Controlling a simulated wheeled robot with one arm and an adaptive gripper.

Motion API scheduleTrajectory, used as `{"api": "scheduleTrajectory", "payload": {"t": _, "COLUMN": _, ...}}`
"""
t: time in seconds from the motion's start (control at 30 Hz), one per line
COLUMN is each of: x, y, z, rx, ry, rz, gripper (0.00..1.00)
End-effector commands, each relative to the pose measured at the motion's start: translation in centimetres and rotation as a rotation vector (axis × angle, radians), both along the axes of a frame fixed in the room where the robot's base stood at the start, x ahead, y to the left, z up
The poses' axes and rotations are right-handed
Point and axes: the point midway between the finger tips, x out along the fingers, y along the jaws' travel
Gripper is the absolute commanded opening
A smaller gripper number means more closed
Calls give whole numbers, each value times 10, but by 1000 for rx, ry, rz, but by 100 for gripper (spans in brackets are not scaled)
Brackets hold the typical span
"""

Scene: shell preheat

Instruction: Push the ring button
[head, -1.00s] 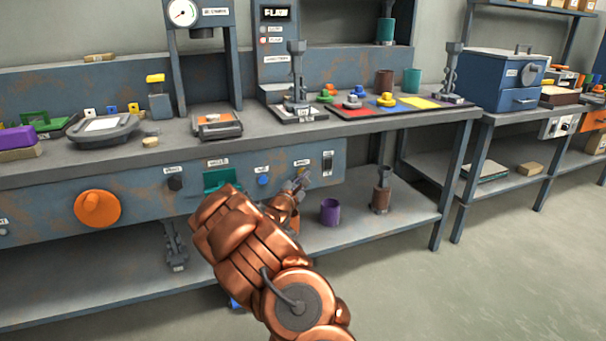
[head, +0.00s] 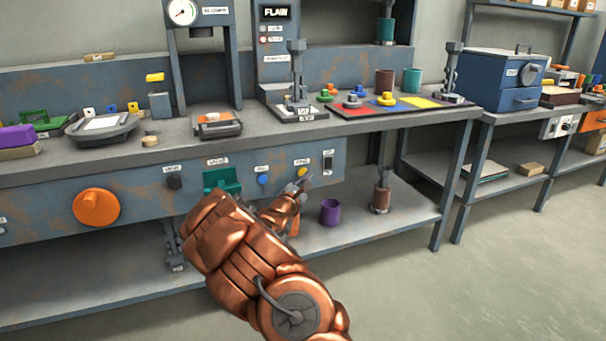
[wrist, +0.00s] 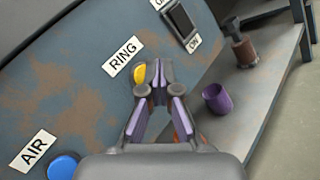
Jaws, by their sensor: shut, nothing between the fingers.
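The ring button is a yellow knob (wrist: 140,74) under a white RING label (wrist: 123,56) on the blue-grey, rust-patched bench front. In the head view the yellow button (head: 302,172) shows just above my fingertips. My gripper (wrist: 160,70) is shut and empty, its tips just right of the button in the wrist view and partly covering its edge. In the head view my gripper (head: 303,183) points at the panel. I cannot tell whether the tips touch the button.
A blue AIR button (wrist: 63,167) is to the left and a dark rocker switch (wrist: 179,20) to the right on the panel. A purple cup (wrist: 217,98) and a brown cup (head: 381,200) with a grey tool stand on the lower shelf. An orange knob (head: 96,207) is farther left.

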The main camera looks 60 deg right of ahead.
Motion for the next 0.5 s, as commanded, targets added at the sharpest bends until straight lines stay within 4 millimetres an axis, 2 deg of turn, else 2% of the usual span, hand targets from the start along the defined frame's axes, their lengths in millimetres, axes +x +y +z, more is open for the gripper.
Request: {"api": "scheduleTrajectory", "payload": {"t": 0.5, "x": -33, "y": 23, "z": 0, "rx": -3, "ry": 0, "rz": 1, "gripper": 0}}
